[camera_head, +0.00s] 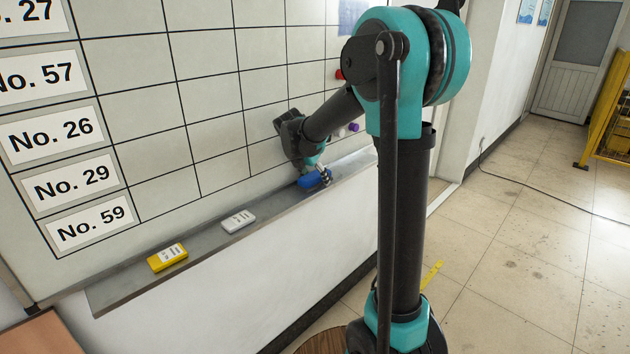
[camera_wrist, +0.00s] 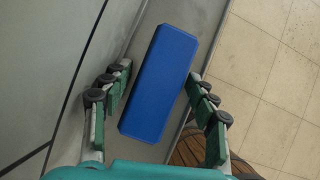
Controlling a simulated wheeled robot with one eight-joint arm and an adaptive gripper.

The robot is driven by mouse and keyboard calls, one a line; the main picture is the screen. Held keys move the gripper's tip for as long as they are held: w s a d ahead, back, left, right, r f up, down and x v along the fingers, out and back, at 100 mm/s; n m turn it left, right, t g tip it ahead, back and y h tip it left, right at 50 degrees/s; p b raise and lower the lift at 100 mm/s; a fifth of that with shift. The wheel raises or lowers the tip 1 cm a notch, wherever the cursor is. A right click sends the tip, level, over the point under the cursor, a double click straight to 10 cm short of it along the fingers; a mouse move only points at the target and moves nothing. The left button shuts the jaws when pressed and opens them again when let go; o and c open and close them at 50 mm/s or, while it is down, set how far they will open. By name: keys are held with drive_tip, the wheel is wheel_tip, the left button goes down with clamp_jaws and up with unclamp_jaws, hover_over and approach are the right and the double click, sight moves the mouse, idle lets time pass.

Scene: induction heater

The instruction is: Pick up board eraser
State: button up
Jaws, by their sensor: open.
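A blue board eraser (camera_head: 311,180) lies on the metal ledge (camera_head: 205,232) under the whiteboard, toward its right end. In the wrist view the blue eraser (camera_wrist: 159,82) is a long block, slightly slanted. My gripper (camera_head: 322,172) is at the eraser on the ledge. In the wrist view my gripper (camera_wrist: 158,95) is open, with one finger on each side of the eraser. The left finger is close to the eraser's side and the right finger is near its other side; I cannot tell whether either touches.
A white eraser (camera_head: 238,221) and a yellow eraser (camera_head: 167,257) lie farther left on the ledge. The gridded whiteboard (camera_head: 215,85) rises right behind the ledge. Small magnets (camera_head: 353,127) sit on the board near my arm. Tiled floor (camera_head: 520,220) is open to the right.

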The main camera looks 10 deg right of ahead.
sight(316, 175)
idle(0.3)
drive_tip(key=c, duration=0.9)
drive_tip(key=shift+s+r, duration=0.15)
drive_tip(key=shift+r, duration=0.35)
drive_tip(key=shift+c, duration=0.7)
wheel_tip(316, 175, up, 7)
drive_tip(key=shift+d+f, duration=0.1)
drive_tip(key=s+d, duration=0.3)
drive_tip(key=s, duration=0.2)
drive_tip(key=s+d, duration=0.4)
drive_tip(key=s, duration=0.1)
drive_tip(key=s+d, duration=0.4)
drive_tip(key=s, duration=0.2)
drive_tip(key=shift+d+f, duration=0.2)
drive_tip(key=shift+d, duration=0.05)
